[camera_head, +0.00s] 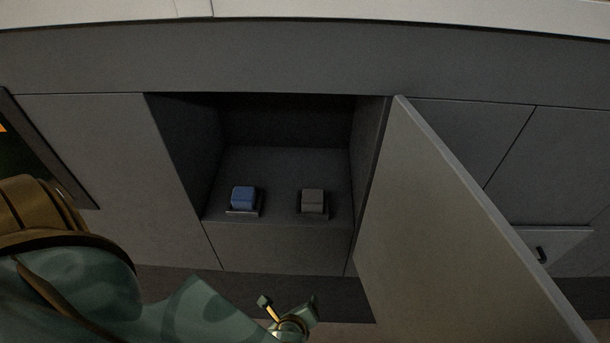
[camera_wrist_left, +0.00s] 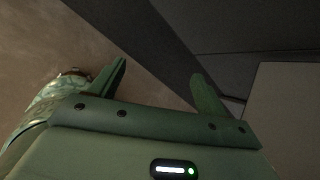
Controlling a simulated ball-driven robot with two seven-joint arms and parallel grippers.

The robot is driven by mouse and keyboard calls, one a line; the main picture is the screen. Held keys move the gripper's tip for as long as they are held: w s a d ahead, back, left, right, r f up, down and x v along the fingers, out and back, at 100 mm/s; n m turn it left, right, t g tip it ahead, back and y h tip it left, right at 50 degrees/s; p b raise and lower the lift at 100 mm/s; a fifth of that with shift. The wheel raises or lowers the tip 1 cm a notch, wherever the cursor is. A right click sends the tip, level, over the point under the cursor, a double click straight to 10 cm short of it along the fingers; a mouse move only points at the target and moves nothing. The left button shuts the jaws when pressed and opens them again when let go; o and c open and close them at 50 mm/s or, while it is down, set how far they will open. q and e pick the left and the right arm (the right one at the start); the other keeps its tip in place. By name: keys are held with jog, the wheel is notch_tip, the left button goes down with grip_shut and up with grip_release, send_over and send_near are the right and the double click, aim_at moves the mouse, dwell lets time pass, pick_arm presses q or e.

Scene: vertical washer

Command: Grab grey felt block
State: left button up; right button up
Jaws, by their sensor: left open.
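The grey felt block (camera_head: 313,201) sits on a small dark base on the right side of the open cabinet compartment's floor, near its front edge. A blue block (camera_head: 243,197) sits on a similar base to its left. My left gripper (camera_head: 287,308) is in front of the cabinet and below the compartment in the head view, apart from both blocks. In the left wrist view its two green fingers (camera_wrist_left: 160,88) are spread with nothing between them. Neither block shows in the wrist view. My right gripper is not in view.
An open cabinet door (camera_head: 455,225) swings out to the right of the compartment and bounds the room there. Closed cabinet fronts (camera_head: 85,140) flank the opening. A pale countertop (camera_head: 400,15) runs above. The compartment floor (camera_head: 275,170) is otherwise clear.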

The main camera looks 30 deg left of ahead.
pick_arm(q)
jog(key=w+a+r+m+t+y+p, duration=0.1)
jog(key=w+r+m+t+y+p, duration=0.2)
jog(key=r, duration=0.9)
jog(key=w+r+m+t+y+p, duration=0.1)
jog(key=w+r+m, duration=0.25)
jog(key=r, duration=0.85)
send_near(313, 198)
jog(key=w+a+f, duration=0.2)
jog(key=w+f, duration=0.1)
jog(key=shift+w+f, duration=0.1)
jog(key=shift+w, duration=0.15)
jog(key=x, duration=0.3)
jog(key=r+x, duration=0.1)
jog(key=x, duration=0.2)
jog(key=shift+w+a, duration=0.15)
jog(key=shift+a, duration=0.05)
jog(key=shift+r, duration=0.1)
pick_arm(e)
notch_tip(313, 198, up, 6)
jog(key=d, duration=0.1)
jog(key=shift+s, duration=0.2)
pick_arm(q)
jog(key=c, duration=1)
